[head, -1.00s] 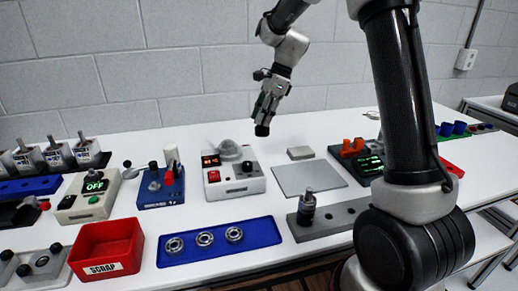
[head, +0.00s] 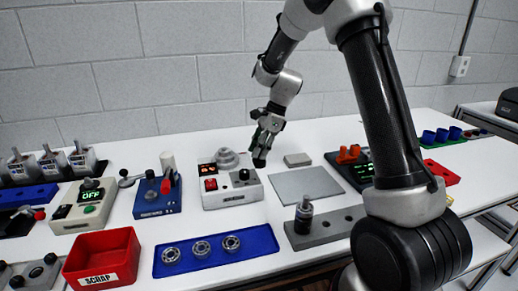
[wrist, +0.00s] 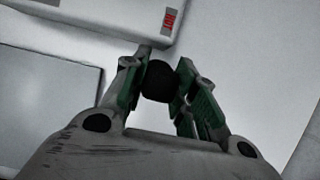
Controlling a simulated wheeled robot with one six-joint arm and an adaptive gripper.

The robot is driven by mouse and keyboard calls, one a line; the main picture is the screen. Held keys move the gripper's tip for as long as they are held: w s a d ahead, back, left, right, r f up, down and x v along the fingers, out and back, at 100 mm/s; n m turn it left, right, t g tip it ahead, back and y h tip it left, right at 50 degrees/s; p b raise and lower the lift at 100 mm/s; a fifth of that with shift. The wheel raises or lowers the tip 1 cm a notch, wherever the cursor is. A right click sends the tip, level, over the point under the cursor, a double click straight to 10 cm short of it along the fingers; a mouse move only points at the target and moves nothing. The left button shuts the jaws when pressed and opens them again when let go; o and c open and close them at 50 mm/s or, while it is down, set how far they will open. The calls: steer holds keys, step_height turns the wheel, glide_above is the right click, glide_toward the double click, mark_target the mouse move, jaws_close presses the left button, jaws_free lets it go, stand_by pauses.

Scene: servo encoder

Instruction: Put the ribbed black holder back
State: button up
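My gripper (head: 266,143) is shut on a black piece (head: 259,162), which hangs below the fingertips just right of the white heater box. In the wrist view the black piece (wrist: 159,82) shows as a round dark end between my green finger pads (wrist: 160,85). I take it as the ribbed black holder, but its ribs cannot be made out. A grey rack (head: 335,226) with several round seats lies at the front. A dark upright tool with a grey tip (head: 303,214) stands in its left seat; the seats to the right look empty.
The white heater box (head: 232,188) stands close left of the held piece; its red label (wrist: 170,19) shows in the wrist view. A flat grey mat (head: 307,186) lies right. A blue bearing tray (head: 217,264) and red scrap bin (head: 102,240) are in front.

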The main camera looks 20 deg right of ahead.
steer(key=o, duration=0.4)
steer(key=v, duration=1.2)
steer(key=s+d+r+n+t+h, duration=0.1)
steer(key=s+d+r+n, duration=0.25)
steer(key=s+r, duration=0.3)
steer(key=s+d+n+t+h, duration=0.1)
steer(key=s+d+n, duration=0.2)
steer(key=s+n, duration=0.4)
steer(key=s+d+n+t+h, duration=0.2)
steer(key=s+d+n, duration=0.2)
steer(key=s, duration=1.5)
steer(key=n, duration=0.3)
steer(key=shift+s+f, duration=0.15)
steer(key=shift+s, duration=0.1)
steer(key=shift+n, duration=0.25)
